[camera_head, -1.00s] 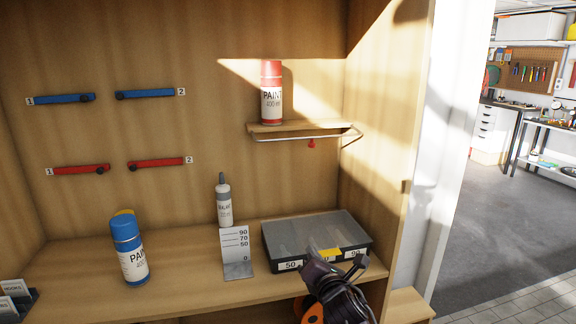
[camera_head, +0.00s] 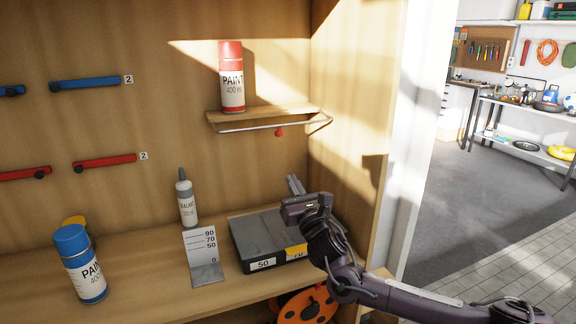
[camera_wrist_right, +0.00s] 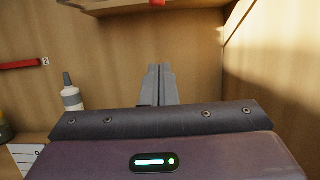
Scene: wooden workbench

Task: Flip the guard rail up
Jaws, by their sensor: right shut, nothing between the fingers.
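The guard rail (camera_head: 262,128) is a thin metal bar along the front of the small wooden shelf (camera_head: 262,113). It sits low, at or just below the shelf board, with its bent end at the right. A red knob (camera_head: 279,132) hangs beneath the shelf; red also shows at the top of the right wrist view (camera_wrist_right: 158,2). A red paint can (camera_head: 231,78) stands upright on the shelf. My right gripper (camera_head: 293,182) is shut and empty, pointing up below the shelf's right part, apart from the rail. Its fingers show in the right wrist view (camera_wrist_right: 158,85). My left gripper is out of view.
A grey case (camera_head: 262,238) lies on the bench below my right gripper. The cabinet's side wall (camera_head: 350,120) bounds the right. The air between gripper and shelf is clear.

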